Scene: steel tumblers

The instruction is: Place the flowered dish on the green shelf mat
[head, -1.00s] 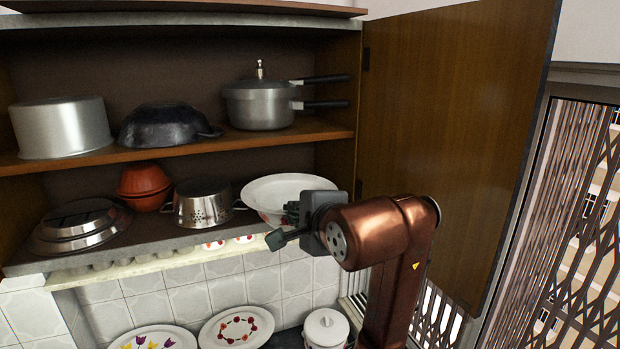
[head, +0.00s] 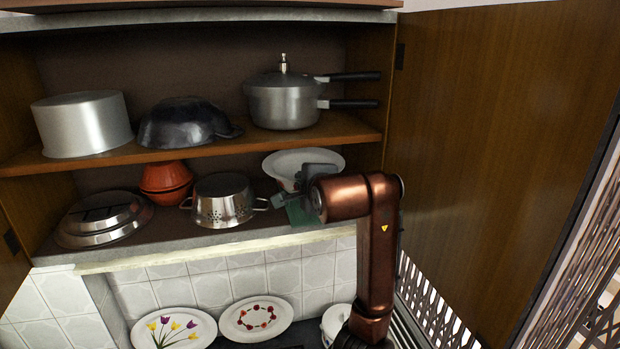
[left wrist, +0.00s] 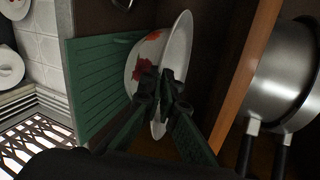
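The flowered dish (head: 290,160), white with red flowers on its outside, is at the right end of the cabinet's lower shelf. My left gripper (head: 288,192) is at its near side. In the left wrist view the dish (left wrist: 178,50) shows sideways, and the gripper's fingers (left wrist: 162,82) are closed on its rim. The green shelf mat (head: 300,214) shows partly below the gripper; in the left wrist view the mat (left wrist: 90,85) lies on the dish's base side. The dish hides part of the mat, and I cannot tell whether they touch. My right gripper is out of view.
A steel colander (head: 223,205) stands close left of the dish. An orange pot (head: 166,180) and steel pans (head: 103,222) are farther left. The upper shelf (head: 200,148) with a pressure cooker (head: 283,100) is above. The open cabinet door (head: 500,130) bounds the right.

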